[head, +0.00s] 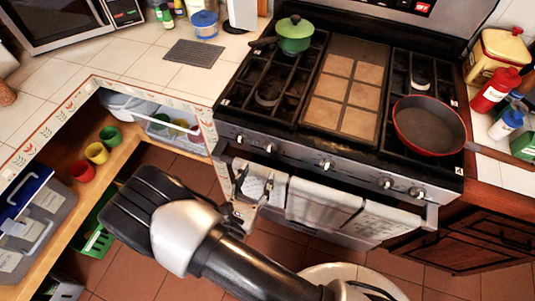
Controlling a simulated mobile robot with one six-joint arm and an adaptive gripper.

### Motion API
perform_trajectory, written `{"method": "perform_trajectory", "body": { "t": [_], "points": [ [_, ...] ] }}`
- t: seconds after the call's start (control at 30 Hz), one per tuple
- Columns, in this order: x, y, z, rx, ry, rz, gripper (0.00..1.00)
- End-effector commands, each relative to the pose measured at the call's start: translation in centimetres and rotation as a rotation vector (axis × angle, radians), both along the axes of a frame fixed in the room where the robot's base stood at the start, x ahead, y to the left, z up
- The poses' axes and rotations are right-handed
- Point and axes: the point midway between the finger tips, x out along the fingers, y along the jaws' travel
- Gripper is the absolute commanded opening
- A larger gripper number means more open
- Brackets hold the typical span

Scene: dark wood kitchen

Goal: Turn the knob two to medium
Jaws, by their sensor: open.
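The stove (300,150) has a row of silver knobs along its front panel. From the left they are a first knob (240,139), a second knob (270,147), a middle knob (326,165), and two on the right, a fourth knob (386,183) and a last knob (417,192). No number labels are readable, and the knobs' settings are too small to tell. My gripper (251,181) is open and empty. In the picture its fingers point up, just below the two left knobs, in front of the oven handle and towels. It appears apart from the knobs.
Towels (322,206) hang on the oven handle below the knobs. A green pot (294,36) and a red-rimmed pan (429,127) stand on the burners. A round white seat (340,275) is at the bottom.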

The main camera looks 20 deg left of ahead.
Motion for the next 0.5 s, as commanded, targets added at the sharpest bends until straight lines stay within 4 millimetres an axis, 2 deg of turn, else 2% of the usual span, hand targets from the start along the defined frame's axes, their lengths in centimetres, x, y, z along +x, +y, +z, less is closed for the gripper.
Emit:
{"method": "perform_trajectory", "body": {
  "t": [0.03, 0.2, 0.33, 0.5],
  "points": [
    [1.3, -0.3, -0.2, 0.002, -0.001, -0.008, 0.55],
    [4.8, -0.5, -0.2, 0.002, 0.000, -0.006, 0.55],
    [6.9, -0.7, -0.1, 0.002, -0.001, -0.004, 0.55],
    [8.6, -0.7, 0.0, 0.001, 0.000, -0.002, 0.55]
  ]
}}
